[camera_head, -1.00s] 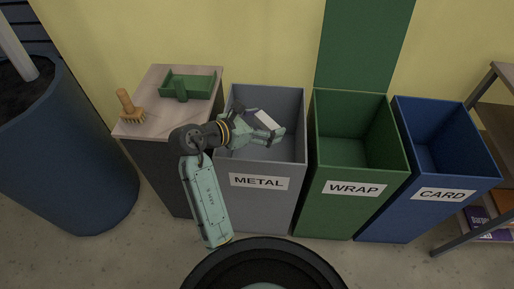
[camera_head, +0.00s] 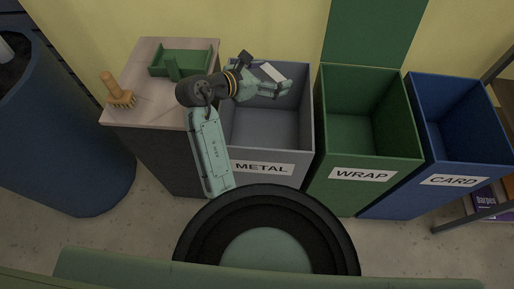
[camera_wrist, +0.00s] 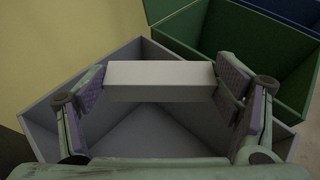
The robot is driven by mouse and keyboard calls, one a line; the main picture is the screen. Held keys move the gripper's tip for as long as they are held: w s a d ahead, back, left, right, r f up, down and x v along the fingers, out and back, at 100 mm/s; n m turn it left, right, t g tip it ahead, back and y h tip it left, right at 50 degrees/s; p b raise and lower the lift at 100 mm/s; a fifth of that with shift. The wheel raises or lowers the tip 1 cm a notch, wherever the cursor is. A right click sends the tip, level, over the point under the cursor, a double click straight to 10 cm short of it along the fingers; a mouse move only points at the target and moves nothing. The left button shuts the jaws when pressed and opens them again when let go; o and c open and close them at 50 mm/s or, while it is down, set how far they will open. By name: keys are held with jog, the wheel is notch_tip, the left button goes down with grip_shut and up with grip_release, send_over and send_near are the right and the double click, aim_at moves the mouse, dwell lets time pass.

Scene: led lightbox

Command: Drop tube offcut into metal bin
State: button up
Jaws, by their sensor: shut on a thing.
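The tube offcut (camera_wrist: 160,82) is a short, pale grey square-section piece. My gripper (camera_wrist: 161,90) is shut on it, with one pad against each end in the wrist view. In the head view the offcut (camera_head: 273,72) and my gripper (camera_head: 268,80) are over the back part of the grey metal bin (camera_head: 265,169), which is labelled METAL. The bin's grey walls (camera_wrist: 48,122) and floor show below the offcut in the wrist view. The bin's visible inside looks empty. My arm hides part of its left side.
The green WRAP bin (camera_head: 362,174) stands right of the metal bin, with the blue CARD bin (camera_head: 452,181) beyond it. At left a cabinet (camera_head: 135,60) carries a green tray (camera_head: 195,70) and a wooden brush (camera_head: 117,92). A yellow wall stands behind.

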jog(key=shift+f+b, duration=1.7)
jog(key=shift+b, duration=0.4)
jog(key=shift+r, duration=0.1)
jog(key=o, duration=1.1)
jog(key=shift+a, duration=0.1)
jog(key=v, duration=1.2)
